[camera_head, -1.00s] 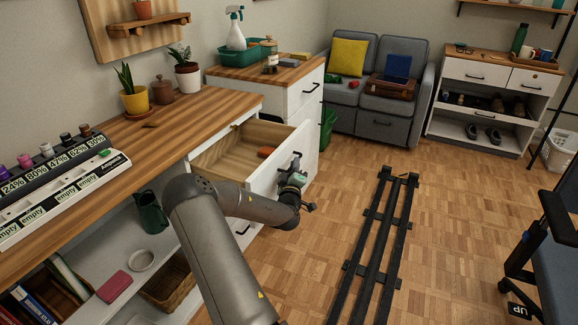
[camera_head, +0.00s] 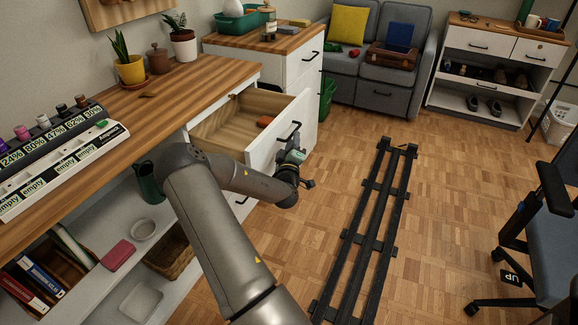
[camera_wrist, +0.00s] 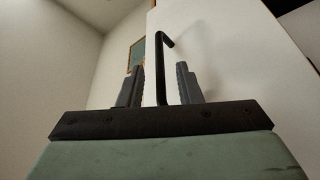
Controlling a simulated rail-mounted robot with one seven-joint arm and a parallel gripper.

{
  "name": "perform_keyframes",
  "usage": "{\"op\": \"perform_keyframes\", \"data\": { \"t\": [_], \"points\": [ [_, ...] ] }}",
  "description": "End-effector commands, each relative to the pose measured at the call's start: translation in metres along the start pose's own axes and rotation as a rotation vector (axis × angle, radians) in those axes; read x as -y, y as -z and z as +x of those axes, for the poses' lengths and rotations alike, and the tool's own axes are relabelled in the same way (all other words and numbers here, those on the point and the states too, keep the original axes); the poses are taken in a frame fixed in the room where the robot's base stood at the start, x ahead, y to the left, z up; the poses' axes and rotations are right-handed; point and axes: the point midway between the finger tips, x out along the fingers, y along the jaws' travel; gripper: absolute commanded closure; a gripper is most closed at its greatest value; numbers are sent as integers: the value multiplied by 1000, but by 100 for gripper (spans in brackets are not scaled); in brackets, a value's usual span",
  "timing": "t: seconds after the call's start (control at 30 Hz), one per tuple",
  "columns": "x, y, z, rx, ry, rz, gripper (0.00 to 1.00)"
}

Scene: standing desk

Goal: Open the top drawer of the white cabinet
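The top drawer (camera_head: 262,154) of the white cabinet with the wooden top (camera_head: 205,84) stands pulled out. Its wooden inside shows, with a small orange object (camera_head: 265,121) in it. The black bar handle (camera_head: 289,132) is on the white drawer front. My gripper (camera_head: 297,156) is just in front of the drawer front, close below the handle in the head view. In the wrist view my gripper (camera_wrist: 160,68) has its two fingers apart, and the handle (camera_wrist: 161,80) shows between them with gaps on both sides. I cannot tell how deep the handle lies between the fingers.
Another white cabinet (camera_head: 304,68) stands behind the open drawer. Black floor rails (camera_head: 366,225) run to the right of my arm. A grey sofa (camera_head: 382,100) is at the back and an office chair (camera_head: 545,235) at the right. The parquet floor around the rails is clear.

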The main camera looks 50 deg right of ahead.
Motion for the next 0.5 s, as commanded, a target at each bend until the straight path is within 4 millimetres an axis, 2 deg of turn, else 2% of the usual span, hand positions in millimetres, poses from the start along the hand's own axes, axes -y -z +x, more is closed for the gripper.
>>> {"op": "perform_keyframes", "data": {
  "t": [0.3,0.5],
  "points": [
    [0,1,-80,1,4,0,68],
    [0,1,-120,0,3,-1,68]
  ]
}}
